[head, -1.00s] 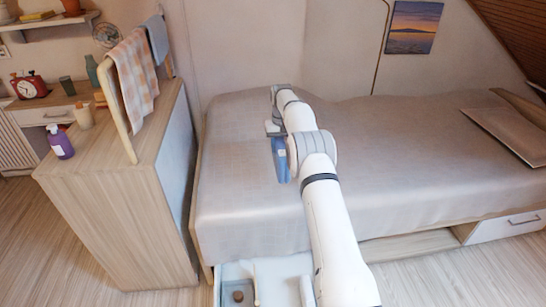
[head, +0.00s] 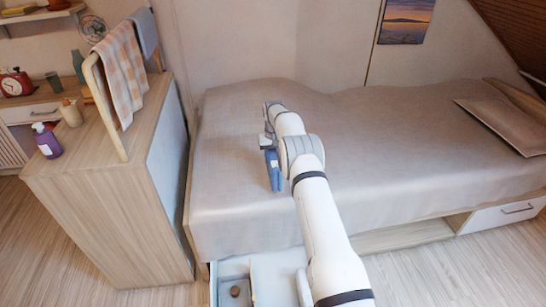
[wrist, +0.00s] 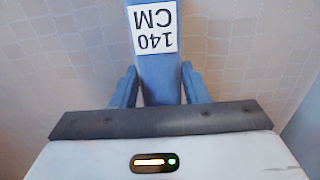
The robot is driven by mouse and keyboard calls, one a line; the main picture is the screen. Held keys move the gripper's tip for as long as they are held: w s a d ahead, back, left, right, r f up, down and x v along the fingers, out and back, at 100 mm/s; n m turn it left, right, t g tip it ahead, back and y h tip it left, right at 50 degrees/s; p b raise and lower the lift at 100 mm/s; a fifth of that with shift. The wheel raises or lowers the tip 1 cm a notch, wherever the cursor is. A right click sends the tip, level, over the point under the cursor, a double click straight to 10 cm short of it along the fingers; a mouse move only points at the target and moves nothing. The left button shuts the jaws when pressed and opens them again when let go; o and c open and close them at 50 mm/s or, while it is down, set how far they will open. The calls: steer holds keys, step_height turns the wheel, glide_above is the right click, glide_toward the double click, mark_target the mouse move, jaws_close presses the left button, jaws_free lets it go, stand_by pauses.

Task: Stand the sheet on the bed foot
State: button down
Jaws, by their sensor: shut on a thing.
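The sheet is a folded blue bundle (head: 273,170) at the left end of the bed (head: 235,210), partly hidden by my arm in the head view. In the wrist view the blue sheet (wrist: 160,75) stands between my fingers with a white label reading "140 CM", upside down in the picture. My gripper (wrist: 160,88) is shut on the sheet, one finger on each side. The sheet is upright over the bed cover. I cannot tell whether its lower edge touches the cover.
An open drawer (head: 262,268) below the bed holds a small brown object (head: 236,292). A wooden cabinet (head: 110,215) with a towel rack (head: 108,105) and a purple bottle (head: 47,141) stands left of the bed.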

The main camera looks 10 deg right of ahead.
steer(key=c, duration=0.8)
jaws_free()
steer(key=shift+c, duration=0.2)
steer(key=shift+r, duration=0.1)
step_height(320, 180, up, 12)
steer(key=r, duration=0.1)
steer(key=s+r+t, duration=0.1)
steer(key=s+r, duration=1.7)
steer(key=s, duration=0.2)
steer(key=s+f, duration=0.2)
steer(key=s, duration=1.3)
steer(key=s+f+t, duration=0.1)
steer(key=s+f, duration=0.1)
steer(key=s, duration=1.4)
steer(key=shift+f+p, duration=0.25)
steer(key=shift+p, duration=0.05)
